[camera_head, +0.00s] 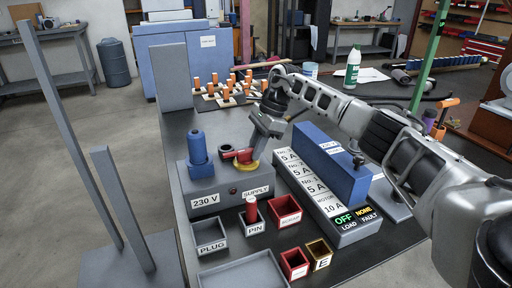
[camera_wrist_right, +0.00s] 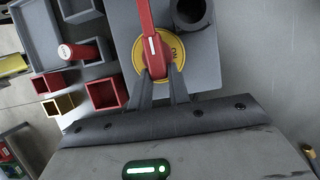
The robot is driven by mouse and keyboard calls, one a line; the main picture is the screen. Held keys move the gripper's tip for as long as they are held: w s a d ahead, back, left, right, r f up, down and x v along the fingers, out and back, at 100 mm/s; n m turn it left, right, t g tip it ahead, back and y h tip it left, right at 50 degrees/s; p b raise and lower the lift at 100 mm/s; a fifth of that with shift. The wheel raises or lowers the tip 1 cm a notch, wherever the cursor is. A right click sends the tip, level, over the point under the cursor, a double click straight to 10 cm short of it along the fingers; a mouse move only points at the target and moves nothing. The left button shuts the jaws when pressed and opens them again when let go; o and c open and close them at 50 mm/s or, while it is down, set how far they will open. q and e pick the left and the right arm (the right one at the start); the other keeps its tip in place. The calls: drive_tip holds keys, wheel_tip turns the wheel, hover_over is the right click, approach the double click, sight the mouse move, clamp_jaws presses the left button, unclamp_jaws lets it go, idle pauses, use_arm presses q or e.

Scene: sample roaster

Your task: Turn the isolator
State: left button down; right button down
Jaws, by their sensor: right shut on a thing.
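The isolator is a red lever handle (camera_head: 238,154) on a yellow disc (camera_head: 246,167), on top of the grey 230 V supply box (camera_head: 207,198). In the right wrist view the red handle (camera_wrist_right: 151,38) points up and slightly left, and lettering that seems to read ON shows on the yellow disc (camera_wrist_right: 174,53). My right gripper (camera_head: 254,154) is over the handle. Its fingers (camera_wrist_right: 159,72) are closed around the handle's near end, one on each side. My left gripper is not in view.
A blue plug (camera_head: 198,150) stands on the supply box left of the isolator. Labelled trays lie in front, with a red-topped pin (camera_head: 251,208) in one. A blue unit (camera_head: 332,166) stands right. A panel (camera_head: 344,219) reads OFF LOAD, NONE FAULT. Orange-handled items (camera_head: 227,92) stand behind.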

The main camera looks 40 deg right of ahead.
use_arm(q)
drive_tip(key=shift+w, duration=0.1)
use_arm(e)
drive_tip(key=c, duration=1.3)
unclamp_jaws()
drive_tip(key=shift+r, duration=0.15)
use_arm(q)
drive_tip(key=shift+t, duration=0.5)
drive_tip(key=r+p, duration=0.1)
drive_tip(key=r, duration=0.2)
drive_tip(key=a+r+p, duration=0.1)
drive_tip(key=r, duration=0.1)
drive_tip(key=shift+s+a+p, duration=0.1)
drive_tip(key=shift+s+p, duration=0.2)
use_arm(e)
drive_tip(key=v, duration=1.5)
drive_tip(key=shift+d+r, duration=0.15)
drive_tip(key=shift+r, duration=0.15)
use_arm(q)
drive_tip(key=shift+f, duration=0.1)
use_arm(e)
drive_tip(key=shift+s, duration=0.1)
